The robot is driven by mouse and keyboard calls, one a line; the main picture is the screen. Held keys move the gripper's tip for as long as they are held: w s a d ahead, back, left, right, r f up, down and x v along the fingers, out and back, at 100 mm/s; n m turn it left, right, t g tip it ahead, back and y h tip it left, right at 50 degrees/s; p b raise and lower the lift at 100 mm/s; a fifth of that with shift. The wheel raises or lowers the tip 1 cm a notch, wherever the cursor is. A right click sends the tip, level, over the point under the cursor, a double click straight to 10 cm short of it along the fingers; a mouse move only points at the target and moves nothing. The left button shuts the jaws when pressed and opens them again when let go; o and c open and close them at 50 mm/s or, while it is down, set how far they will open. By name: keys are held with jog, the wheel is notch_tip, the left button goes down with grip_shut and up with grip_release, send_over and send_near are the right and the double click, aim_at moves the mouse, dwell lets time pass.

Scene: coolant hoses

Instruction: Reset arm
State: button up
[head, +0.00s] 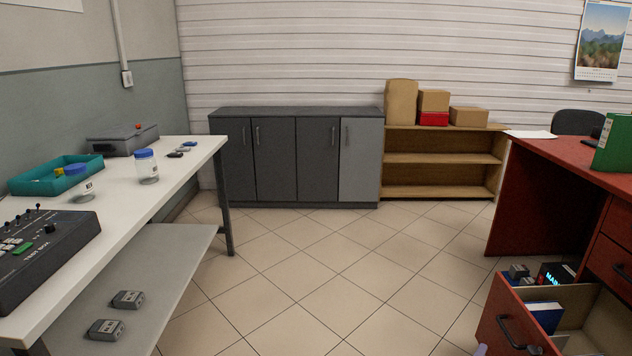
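My gripper does not show in the head view. A small pale piece (481,350) shows at the bottom edge beside the open drawer, and I cannot tell what it is. No coolant hose can be made out.
A white workbench (190,160) with a lower shelf (165,260) runs along the left. A red desk (560,150) with an open lower drawer (510,325) stands at the right. Dark cabinets (277,160) and a wooden shelf (440,172) line the back. The tiled floor (330,270) between is clear.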

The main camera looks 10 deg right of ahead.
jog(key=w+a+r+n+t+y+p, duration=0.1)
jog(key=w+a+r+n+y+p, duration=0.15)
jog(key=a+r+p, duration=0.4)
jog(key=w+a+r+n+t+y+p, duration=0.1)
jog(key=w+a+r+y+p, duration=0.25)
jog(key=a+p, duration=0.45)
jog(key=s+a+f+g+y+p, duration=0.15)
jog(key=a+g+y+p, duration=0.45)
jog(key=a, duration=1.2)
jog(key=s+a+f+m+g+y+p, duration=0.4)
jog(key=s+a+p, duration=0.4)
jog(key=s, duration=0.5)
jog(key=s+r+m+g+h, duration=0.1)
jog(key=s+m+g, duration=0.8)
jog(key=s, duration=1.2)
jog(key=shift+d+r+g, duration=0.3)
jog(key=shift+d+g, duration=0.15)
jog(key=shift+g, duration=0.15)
